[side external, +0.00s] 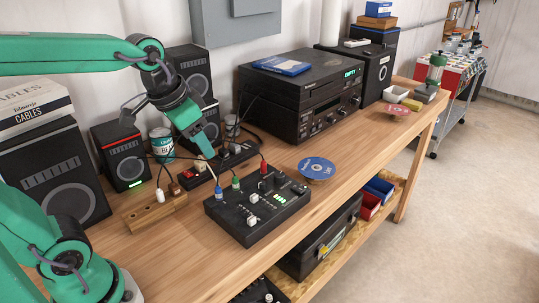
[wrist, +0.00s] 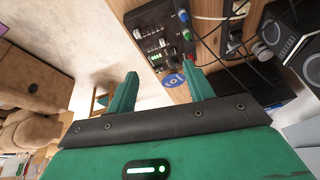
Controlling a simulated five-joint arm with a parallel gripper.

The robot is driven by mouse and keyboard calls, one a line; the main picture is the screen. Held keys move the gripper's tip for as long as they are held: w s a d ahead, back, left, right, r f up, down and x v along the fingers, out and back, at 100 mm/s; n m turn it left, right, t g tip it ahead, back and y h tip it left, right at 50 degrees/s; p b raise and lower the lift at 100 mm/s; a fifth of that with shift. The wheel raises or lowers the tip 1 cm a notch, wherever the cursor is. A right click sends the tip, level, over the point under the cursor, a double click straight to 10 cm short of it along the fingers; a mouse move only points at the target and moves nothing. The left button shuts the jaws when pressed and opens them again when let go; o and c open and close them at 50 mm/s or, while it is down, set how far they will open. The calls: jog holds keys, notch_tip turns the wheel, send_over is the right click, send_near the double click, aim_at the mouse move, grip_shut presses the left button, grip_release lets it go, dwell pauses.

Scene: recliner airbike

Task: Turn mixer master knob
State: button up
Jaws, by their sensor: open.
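The black mixer (side external: 240,232) lies flat on the wooden bench, with white caps, a small green-lit display and a dark raised part (side external: 266,184) near its back edge. I cannot tell which control is the master knob. Blue, green and red plugs stand along its back edge. In the wrist view the mixer (wrist: 150,22) shows at the top, beyond the fingertips. My gripper (side external: 211,155) is above and behind the mixer's back left corner in the side view. In the wrist view my gripper (wrist: 161,78) has its green fingers apart with nothing between them.
A wooden block (side external: 153,212) with plugs sits left of the mixer, and a power strip (side external: 215,168) lies behind it. Cables rise around my gripper. A blue disc (side external: 317,168) lies to the right, before a black stereo deck (side external: 300,100). Speakers stand along the wall.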

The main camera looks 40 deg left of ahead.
jog(key=w+f+m+g, duration=0.2)
jog(key=w+f+m, duration=0.1)
jog(key=w, duration=1.1)
jog(key=m+g, duration=0.2)
send_near(280, 174)
jog(key=shift+s+f, duration=0.1)
jog(key=shift+f, duration=0.05)
jog(key=shift+w+f+m, duration=0.25)
jog(key=shift+f+m, duration=0.05)
jog(key=shift+f, duration=0.05)
jog(key=shift+f, duration=0.1)
jog(key=shift+f, duration=3.8)
jog(key=c, duration=1)
